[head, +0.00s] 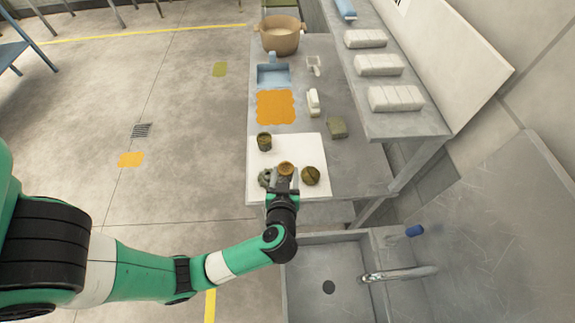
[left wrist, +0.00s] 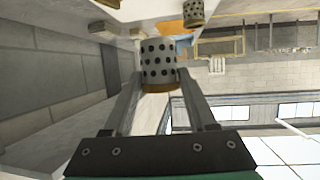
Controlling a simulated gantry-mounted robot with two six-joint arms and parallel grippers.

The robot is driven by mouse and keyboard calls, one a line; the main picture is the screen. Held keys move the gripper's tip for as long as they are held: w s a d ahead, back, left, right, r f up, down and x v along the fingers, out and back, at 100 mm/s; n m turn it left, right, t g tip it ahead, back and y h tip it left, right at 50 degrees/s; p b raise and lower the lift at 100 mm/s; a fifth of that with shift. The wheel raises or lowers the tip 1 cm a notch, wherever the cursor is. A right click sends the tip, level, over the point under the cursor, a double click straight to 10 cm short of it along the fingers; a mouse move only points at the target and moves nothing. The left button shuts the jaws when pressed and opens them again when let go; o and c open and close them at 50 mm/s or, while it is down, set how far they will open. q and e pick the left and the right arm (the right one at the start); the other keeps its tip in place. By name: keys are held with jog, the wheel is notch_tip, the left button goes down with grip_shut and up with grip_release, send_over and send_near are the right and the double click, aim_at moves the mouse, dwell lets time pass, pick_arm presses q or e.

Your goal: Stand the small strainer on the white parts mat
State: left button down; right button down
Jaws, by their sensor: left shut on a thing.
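The small strainer, a grey perforated cylinder with a brass-coloured end (left wrist: 158,66), is between the two fingers of my left gripper (left wrist: 160,92). In the head view, its round brass end (head: 286,167) faces up, at the tip of my left gripper (head: 284,178), over the front part of the white parts mat (head: 294,148). I cannot tell whether its lower end touches the mat. Another dark perforated cylinder (head: 264,142) stands on the mat's back left; it also shows in the left wrist view (left wrist: 193,14). My right gripper is not in view.
A dark round part (head: 311,176) is just right of the held strainer, and a grey-green part (head: 265,178) is just left. Behind the mat are an orange mat (head: 276,107), a blue dustpan-like tray (head: 272,76) and a tan pot (head: 280,38). A sink (head: 328,270) lies in front.

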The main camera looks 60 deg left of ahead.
pick_arm(q)
jog(key=f+b+x, duration=0.1)
jog(key=b+x, duration=0.1)
jog(key=x, duration=0.2)
jog(key=f+b+x, duration=0.1)
jog(key=b+x, duration=0.1)
jog(key=x, duration=0.3)
jog(key=s+d+b+x, duration=0.1)
jog(key=b+x, duration=0.1)
jog(key=x, duration=0.3)
jog(key=shift+f, duration=0.45)
jog(key=shift+w+a+f, duration=0.1)
jog(key=shift+w+a, duration=0.15)
jog(key=shift+a, duration=0.05)
jog(key=f+b, duration=0.4)
jog(key=shift+w+a+f, duration=0.15)
jog(key=shift+w+a, duration=0.05)
jog(key=shift+a, duration=0.15)
jog(key=shift+p, duration=0.3)
jog(key=shift+c, duration=1)
grip_release()
